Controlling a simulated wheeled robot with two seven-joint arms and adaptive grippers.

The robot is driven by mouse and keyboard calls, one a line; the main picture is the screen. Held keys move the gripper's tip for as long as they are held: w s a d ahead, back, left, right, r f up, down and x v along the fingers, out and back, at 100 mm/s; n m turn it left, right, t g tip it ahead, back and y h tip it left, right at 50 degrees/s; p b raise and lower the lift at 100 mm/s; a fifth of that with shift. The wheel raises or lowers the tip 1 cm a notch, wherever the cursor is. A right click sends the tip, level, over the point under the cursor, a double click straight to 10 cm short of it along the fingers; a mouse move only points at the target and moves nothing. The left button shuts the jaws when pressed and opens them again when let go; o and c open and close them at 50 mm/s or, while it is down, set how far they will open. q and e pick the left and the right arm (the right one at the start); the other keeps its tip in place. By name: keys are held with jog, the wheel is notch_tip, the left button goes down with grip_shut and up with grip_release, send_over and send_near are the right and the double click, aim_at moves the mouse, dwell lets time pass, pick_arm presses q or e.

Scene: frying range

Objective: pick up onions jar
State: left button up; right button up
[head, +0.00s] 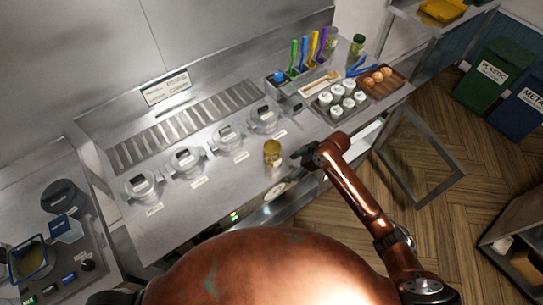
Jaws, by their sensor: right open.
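A small jar with a yellowish lid (272,153) stands upright near the front edge of the steel counter. Its label is too small to read, so I cannot tell from it that these are onions. My right gripper (296,158) is just to the right of this jar, near the counter's front edge. It is open and empty, and a small gap seems to separate it from the jar. Two more jars stand at the counter's far end, one with a green lid (357,46) and one paler (331,42). My left gripper is out of view.
Several lidded round containers (186,162) line the counter behind the jar. A tray of white-topped bottles (325,102), a tray of orange-brown items (397,84) and colored-handled utensils (304,52) are farther right. Bare counter (225,185) lies left of the jar.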

aim_at(281, 151)
jog(key=w+r, duration=0.1)
jog(key=w+a+r+n, duration=0.1)
jog(key=w+r, duration=0.1)
jog(key=w+a+r+n, duration=0.1)
jog(key=w+r, duration=0.1)
jog(key=shift+w+a+r+g, duration=0.1)
jog(key=shift+w+a+g, duration=0.15)
jog(key=shift+g, duration=0.15)
jog(key=shift+x, duration=1.1)
jog(key=a+f+p, duration=0.1)
jog(key=a+f, duration=0.2)
jog(key=shift+a+f, duration=0.3)
jog(key=shift+f, duration=0.2)
jog(key=shift+c, duration=0.6)
jog(key=shift+r, duration=0.1)
jog(key=c, duration=1.6)
jog(key=shift+c, duration=0.2)
